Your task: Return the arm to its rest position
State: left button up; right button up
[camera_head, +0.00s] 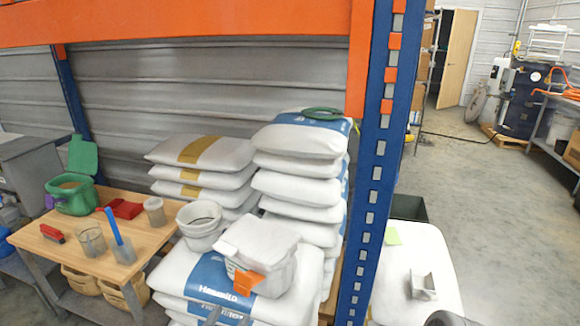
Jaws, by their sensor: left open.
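My left gripper (224,314) shows only in part at the bottom edge, in front of the lower white and blue bags (190,275). Its grey fingers look apart, with nothing seen between them. The rest of the left arm is out of the picture.
A wooden table (55,250) at left holds a green hopper (72,198), cups and a blue-handled tool. White bags (300,140) are stacked behind. A blue rack post (378,160) stands right of them. Open floor lies right.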

pick_arm(q)
jog(key=s+d+f+n+g+y+p, duration=0.1)
jog(key=s+d+f+g+p, duration=0.1)
jog(key=s+d+f+g, duration=0.25)
jog(key=s+d+f+n+g+y+p, duration=0.1)
jog(key=s+f+g, duration=0.2)
jog(key=s, duration=0.4)
jog(key=s+d+f+n+g+p, duration=0.1)
jog(key=s+f+g, duration=0.1)
jog(key=s+g, duration=0.4)
jog(key=s+d+f+n+g+y+p, duration=0.1)
jog(key=s+f+g, duration=0.2)
jog(key=s, duration=0.7)
jog(key=shift+s+d+f+g+y+p, duration=0.15)
jog(key=shift+f+g+y+p, duration=0.2)
jog(key=shift+g, duration=0.4)
